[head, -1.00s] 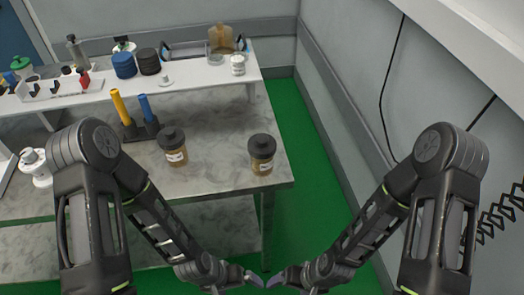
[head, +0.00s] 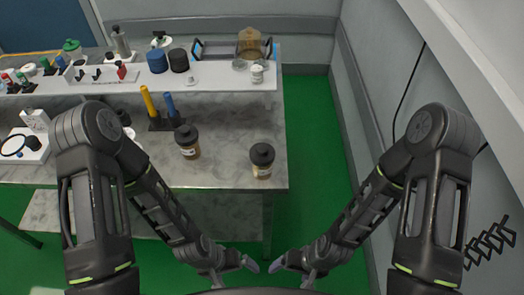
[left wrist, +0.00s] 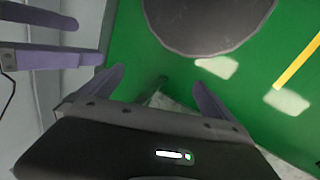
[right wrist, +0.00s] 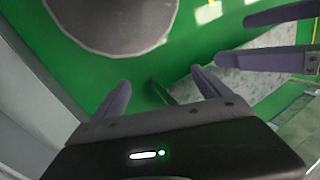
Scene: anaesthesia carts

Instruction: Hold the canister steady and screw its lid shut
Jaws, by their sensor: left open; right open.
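One canister (head: 189,150) is left of the other (head: 262,170), which is near the table's right front corner. Both lids sit on top; how tightly they are screwed cannot be told. My left gripper (head: 250,264) and right gripper (head: 278,264) are close together in front of the table, apart from both canisters. Both are open and empty, as the left wrist view (left wrist: 159,78) and right wrist view (right wrist: 161,79) show. Neither wrist view shows a canister.
A holder with yellow and blue tubes (head: 160,105) stands behind the left canister. A raised white shelf (head: 215,92) at the back carries jars, bottles and a rack. Green floor (head: 325,180) is free right of the table, up to the grey wall.

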